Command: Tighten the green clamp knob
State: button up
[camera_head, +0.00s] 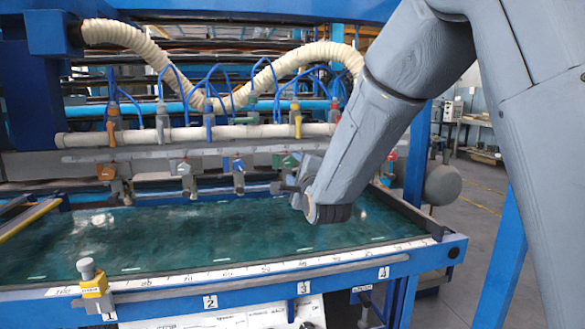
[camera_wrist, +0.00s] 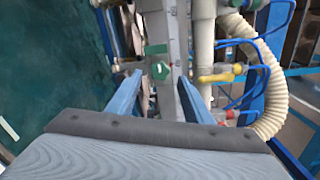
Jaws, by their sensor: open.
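The green clamp knob (camera_head: 291,160) sits on the grey rail at the back of the dryer, partly hidden by my gripper. It also shows in the wrist view (camera_wrist: 158,70), with a green part above it on the same rail. My gripper (camera_wrist: 160,80) is open. Its two blue-grey fingers point towards the knob, one on each side of it in the picture. I cannot tell whether they touch it. In the head view my gripper (camera_head: 300,182) is at the rail's right part, above the teal bed.
An orange knob (camera_head: 106,172), a white knob (camera_head: 183,168) and a blue knob (camera_head: 238,164) line the rail to the left. A yellow-handled valve (camera_wrist: 218,77) and a cream hose (camera_wrist: 272,95) are right of my fingers. The teal bed (camera_head: 200,235) is clear.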

jog(key=v, duration=0.4)
jog(key=s+d+f+n+g+h+p, duration=0.35)
jog(key=s+d+f+n+g, duration=0.5)
jog(key=s+d+f, duration=0.4)
jog(key=s+d+f+n+g+p, duration=0.1)
jog(key=s+d+n+g, duration=0.1)
jog(key=s, duration=0.6)
jog(key=s+d+f+n+g+h+p, duration=0.1)
jog(key=s+d+f+n+g, duration=0.1)
jog(key=s, duration=0.6)
jog(key=s+d+f+n+g, duration=0.2)
jog(key=s+d+n+g, duration=0.2)
jog(key=s, duration=0.4)
jog(key=shift+d+n+g+p, duration=0.2)
jog(key=shift+n+g+p, duration=0.25)
jog(key=shift+n, duration=0.3)
